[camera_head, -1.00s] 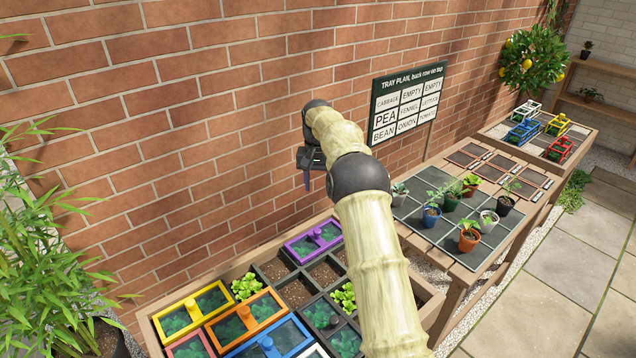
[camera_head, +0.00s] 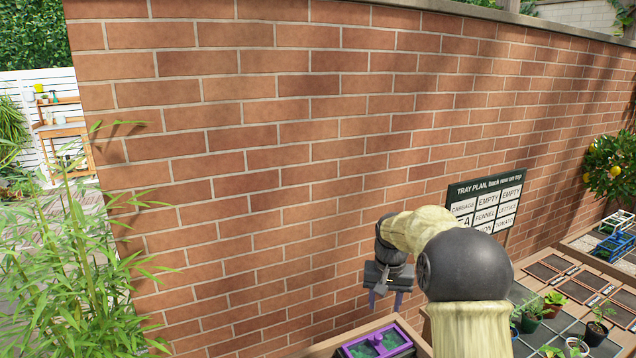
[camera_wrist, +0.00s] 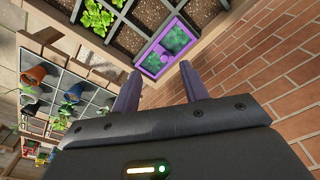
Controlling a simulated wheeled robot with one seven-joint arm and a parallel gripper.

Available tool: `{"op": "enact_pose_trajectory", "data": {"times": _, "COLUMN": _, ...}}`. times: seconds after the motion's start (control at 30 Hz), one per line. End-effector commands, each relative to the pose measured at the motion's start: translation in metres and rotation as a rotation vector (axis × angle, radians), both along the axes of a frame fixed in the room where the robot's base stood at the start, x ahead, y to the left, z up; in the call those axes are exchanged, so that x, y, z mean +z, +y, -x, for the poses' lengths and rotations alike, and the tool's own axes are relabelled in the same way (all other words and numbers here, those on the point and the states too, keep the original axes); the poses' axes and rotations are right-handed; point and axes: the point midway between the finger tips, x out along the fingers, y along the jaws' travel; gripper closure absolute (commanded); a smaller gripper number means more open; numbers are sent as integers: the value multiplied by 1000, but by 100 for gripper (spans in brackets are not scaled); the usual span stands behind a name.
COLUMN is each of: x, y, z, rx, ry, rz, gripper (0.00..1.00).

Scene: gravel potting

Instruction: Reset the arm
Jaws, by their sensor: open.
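My gripper (camera_head: 385,298) hangs in front of the brick wall in the head view, its two purple fingers pointing down. It is open and empty. In the wrist view the fingers (camera_wrist: 160,95) stand apart with nothing between them. A purple-framed box (camera_head: 378,343) with green panes lies below it at the bottom edge of the head view. The purple box also shows beyond the fingertips in the wrist view (camera_wrist: 152,63). My arm curves in from the bottom right and hides part of the sign.
The brick wall (camera_head: 250,150) stands close behind my gripper. A tray plan sign (camera_head: 490,190) stands to its right. Potted plants (camera_head: 554,303) stand on a table at the right. A leafy bamboo (camera_head: 80,270) fills the left. Coloured frames (camera_head: 617,232) lie at the far right.

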Motion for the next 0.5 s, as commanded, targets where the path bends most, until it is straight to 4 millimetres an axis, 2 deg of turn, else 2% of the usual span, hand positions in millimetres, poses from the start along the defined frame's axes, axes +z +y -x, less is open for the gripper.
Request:
{"op": "enact_pose_trajectory", "data": {"times": 0.03, "x": 5, "y": 1, "z": 14, "rx": 11, "ry": -7, "rz": 1, "gripper": 56}}
{"op": "enact_pose_trajectory", "data": {"times": 0.2, "x": 8, "y": 5, "z": 60, "rx": 53, "ry": -35, "rz": 5, "gripper": 56}}
{"op": "enact_pose_trajectory", "data": {"times": 0.37, "x": 8, "y": 8, "z": 108, "rx": 90, "ry": -61, "rz": 9, "gripper": 56}}
{"op": "enact_pose_trajectory", "data": {"times": 0.5, "x": 6, "y": 9, "z": 153, "rx": 119, "ry": -85, "rz": 12, "gripper": 56}}
